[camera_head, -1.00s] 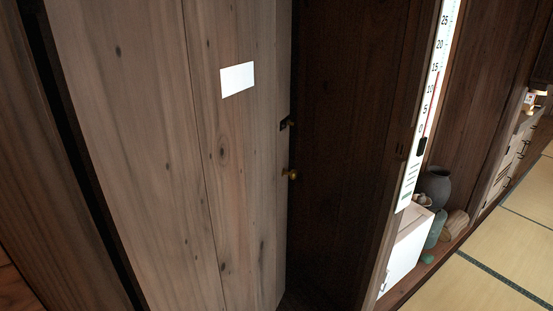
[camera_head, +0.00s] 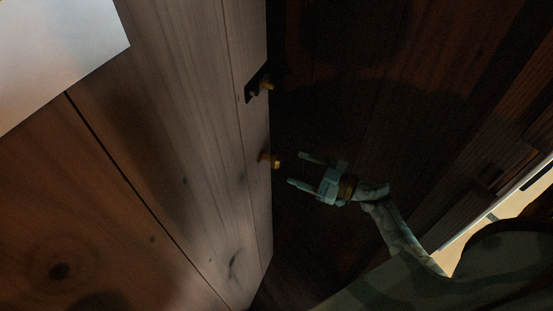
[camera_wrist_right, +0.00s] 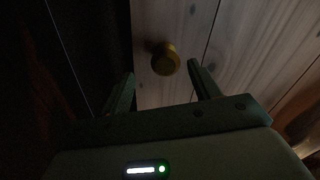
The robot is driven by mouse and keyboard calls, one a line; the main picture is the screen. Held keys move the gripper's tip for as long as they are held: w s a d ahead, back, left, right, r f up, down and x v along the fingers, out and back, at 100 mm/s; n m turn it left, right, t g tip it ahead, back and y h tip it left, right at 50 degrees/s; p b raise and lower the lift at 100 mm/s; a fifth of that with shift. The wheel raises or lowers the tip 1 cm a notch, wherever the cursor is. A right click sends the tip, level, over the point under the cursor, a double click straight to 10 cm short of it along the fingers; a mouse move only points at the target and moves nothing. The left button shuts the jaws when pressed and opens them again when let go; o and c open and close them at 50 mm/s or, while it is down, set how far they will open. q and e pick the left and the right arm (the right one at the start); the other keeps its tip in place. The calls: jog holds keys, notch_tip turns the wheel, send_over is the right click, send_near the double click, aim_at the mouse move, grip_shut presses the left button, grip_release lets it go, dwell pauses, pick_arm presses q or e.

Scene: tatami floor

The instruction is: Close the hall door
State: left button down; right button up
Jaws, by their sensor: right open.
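The hall door (camera_head: 185,130) is a pale wooden plank door that fills the left of the head view, its free edge facing the dark space on the right. A brass knob (camera_head: 270,160) sticks out near that edge, below a dark latch plate (camera_head: 257,84). My right gripper (camera_head: 297,170) is open just right of the knob, its fingers pointing at it. In the right wrist view the knob (camera_wrist_right: 165,59) appears just beyond and between the open fingertips (camera_wrist_right: 161,68), with nothing held. My left gripper is not in view.
A white paper (camera_head: 55,50) is on the door at the upper left. A dark wooden wall (camera_head: 400,90) stands behind my right arm. A strip of tatami floor (camera_head: 510,205) shows at the far right.

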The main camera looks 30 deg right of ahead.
aim_at(281, 162)
jog(key=a, duration=0.1)
jog(key=w+r, duration=0.1)
jog(key=a, duration=0.1)
jog(key=shift+w+a+r+n+g+y, duration=0.25)
jog(key=shift+w+a+n+g+y, duration=0.05)
jog(key=shift+w+a+n+y, duration=0.1)
jog(key=x, duration=0.3)
jog(key=shift+w+f+b, duration=0.2)
jog(key=shift+w+b, duration=0.15)
jog(key=shift+w, duration=0.1)
jog(key=shift+w+a+r, duration=0.1)
jog(key=shift+w+a, duration=0.1)
jog(key=shift+a, duration=0.15)
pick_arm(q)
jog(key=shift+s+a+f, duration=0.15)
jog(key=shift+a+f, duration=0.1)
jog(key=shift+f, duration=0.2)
